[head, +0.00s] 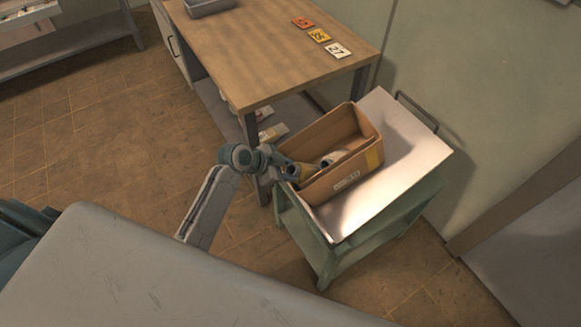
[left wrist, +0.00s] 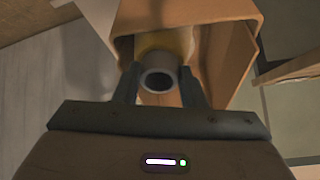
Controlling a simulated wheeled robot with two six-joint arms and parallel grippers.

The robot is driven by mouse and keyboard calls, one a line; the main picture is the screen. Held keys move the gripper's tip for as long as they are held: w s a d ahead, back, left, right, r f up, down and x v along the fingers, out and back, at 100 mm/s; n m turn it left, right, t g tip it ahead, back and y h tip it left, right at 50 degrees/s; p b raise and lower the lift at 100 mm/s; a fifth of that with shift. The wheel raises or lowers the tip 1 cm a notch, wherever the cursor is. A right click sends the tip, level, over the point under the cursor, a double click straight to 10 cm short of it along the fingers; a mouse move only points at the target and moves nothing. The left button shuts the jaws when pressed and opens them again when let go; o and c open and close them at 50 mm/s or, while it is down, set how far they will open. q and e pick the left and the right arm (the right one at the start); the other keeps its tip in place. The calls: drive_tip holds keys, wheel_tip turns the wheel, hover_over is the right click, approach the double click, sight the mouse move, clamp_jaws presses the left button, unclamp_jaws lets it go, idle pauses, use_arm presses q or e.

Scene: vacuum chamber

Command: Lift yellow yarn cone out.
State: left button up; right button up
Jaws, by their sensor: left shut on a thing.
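The yellow yarn cone (head: 306,170) lies inside an open-topped cardboard box (head: 345,180) on a small cart. In the left wrist view its grey, hollow tube end (left wrist: 158,80) faces me, with yellow yarn (left wrist: 160,42) behind it. My left gripper (head: 290,168) reaches in at the box's left end. In the left wrist view its two fingers (left wrist: 158,88) stand on either side of the tube end and are shut on it. The far part of the cone is hidden. My right gripper is not in view.
The cart's metal top (head: 400,150) has free room right of the box, and a handle (head: 417,110) behind. A wooden table (head: 260,50) stands behind left, bearing numbered cards (head: 319,35) and a grey tray (head: 208,6). A pale item (head: 332,158) lies beside the cone.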

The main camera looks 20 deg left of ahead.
use_arm(q)
drive_tip(key=s+a+r+p, duration=0.2)
drive_tip(key=s+r+p, duration=0.1)
drive_tip(key=r, duration=0.3)
drive_tip(key=s+a+r+p, duration=0.2)
drive_tip(key=s+r+p, duration=0.1)
drive_tip(key=r, duration=0.3)
drive_tip(key=shift+s+a, duration=0.25)
drive_tip(key=shift+a, duration=0.1)
idle(0.7)
drive_tip(key=shift+w, duration=0.1)
